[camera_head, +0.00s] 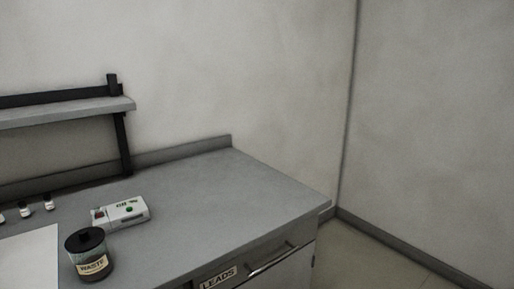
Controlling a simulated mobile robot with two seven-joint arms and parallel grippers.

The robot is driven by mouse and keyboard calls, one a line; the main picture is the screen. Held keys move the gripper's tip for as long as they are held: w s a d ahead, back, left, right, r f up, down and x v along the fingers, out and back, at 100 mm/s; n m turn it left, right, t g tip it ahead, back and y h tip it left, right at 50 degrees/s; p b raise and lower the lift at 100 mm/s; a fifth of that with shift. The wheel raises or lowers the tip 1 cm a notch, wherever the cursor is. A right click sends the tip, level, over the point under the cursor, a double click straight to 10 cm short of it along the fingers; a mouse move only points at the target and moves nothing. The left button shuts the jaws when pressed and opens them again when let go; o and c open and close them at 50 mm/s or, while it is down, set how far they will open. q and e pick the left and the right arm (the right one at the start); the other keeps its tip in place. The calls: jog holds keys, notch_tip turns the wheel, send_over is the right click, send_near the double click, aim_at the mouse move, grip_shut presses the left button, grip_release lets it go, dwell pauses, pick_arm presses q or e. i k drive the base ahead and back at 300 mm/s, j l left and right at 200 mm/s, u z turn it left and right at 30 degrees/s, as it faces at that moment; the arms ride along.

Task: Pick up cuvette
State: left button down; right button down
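No cuvette can be made out in the head view. Several small vials with dark caps (25,209) stand at the left edge of the bench; I cannot tell whether any is a cuvette. A white box-shaped device (120,213) with green and red marks sits on the bench to their right. Neither of my grippers shows in the frame.
A dark jar labelled WASTE (90,256) stands near the bench front, beside a white sheet (28,262). A shelf (65,112) rises at the back left. The right part of the grey bench (220,206) is clear. A drawer labelled LEADS (218,279) is below.

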aim_at(97, 210)
jog(key=j+u, duration=0.2)
jog(key=u, duration=0.15)
jog(key=i+j+u, duration=0.15)
jog(key=u, duration=0.25)
